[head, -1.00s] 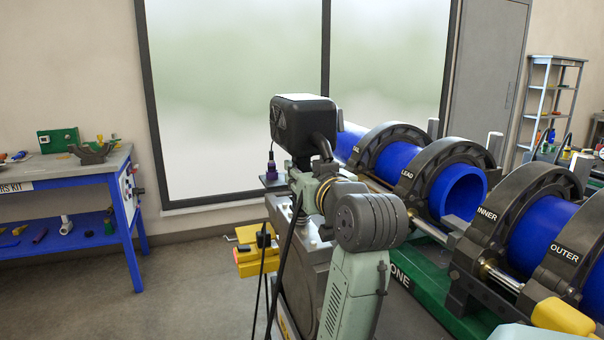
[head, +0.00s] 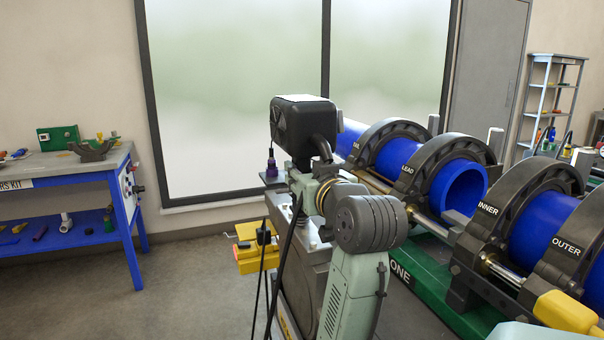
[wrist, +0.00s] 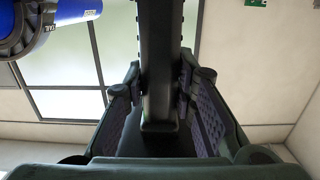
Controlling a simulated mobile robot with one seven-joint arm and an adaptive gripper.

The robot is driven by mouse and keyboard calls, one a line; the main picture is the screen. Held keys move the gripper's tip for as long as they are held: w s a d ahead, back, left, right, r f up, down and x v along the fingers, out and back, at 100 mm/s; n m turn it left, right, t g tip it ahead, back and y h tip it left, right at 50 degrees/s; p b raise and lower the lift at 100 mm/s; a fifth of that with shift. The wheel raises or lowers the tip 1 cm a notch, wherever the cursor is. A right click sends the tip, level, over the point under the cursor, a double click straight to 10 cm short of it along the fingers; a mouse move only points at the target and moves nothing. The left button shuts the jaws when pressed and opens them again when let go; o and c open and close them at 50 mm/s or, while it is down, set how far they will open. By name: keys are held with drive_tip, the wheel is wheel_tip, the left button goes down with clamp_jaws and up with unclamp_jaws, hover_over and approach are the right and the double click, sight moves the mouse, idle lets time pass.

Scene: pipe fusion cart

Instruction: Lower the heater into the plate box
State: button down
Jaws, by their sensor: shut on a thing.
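In the wrist view my gripper (wrist: 160,112) is closed from both sides on a dark upright bar, which looks like the heater's handle (wrist: 160,70). Purple ribbed pads line the jaws. In the head view a black housing (head: 304,122), perhaps part of the heater, stands above the wrist of my arm. My arm hides most of the gripper there. A grey box-like body with bolts on top (head: 306,262), perhaps the plate box, stands below, partly behind my arm. The heater's plate is not clearly visible, so I cannot tell whether it is inside the box.
Blue pipes (head: 462,186) in black clamp rings lie on a green-based machine (head: 428,262) at the right, close to my arm. A yellow part (head: 252,256) and black cables are left of the grey body. A blue workbench (head: 128,225) stands left, with open floor between.

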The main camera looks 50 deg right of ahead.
sight(303, 216)
drive_tip(key=shift+s+a+b, duration=0.1)
drive_tip(key=shift+a+b, duration=0.05)
drive_tip(key=shift+b, duration=0.2)
drive_tip(key=shift+f+b, duration=0.5)
drive_tip(key=shift+f, duration=0.6)
drive_tip(key=shift+f+b, duration=0.75)
drive_tip(key=shift+f, duration=0.2)
idle(0.8)
drive_tip(key=shift+f+b, duration=0.65)
drive_tip(key=shift+f, duration=0.4)
drive_tip(key=shift+f+b, duration=0.5)
drive_tip(key=shift+f, duration=0.45)
drive_tip(key=shift+s+f, duration=0.1)
drive_tip(key=shift+f, duration=0.3)
idle(0.3)
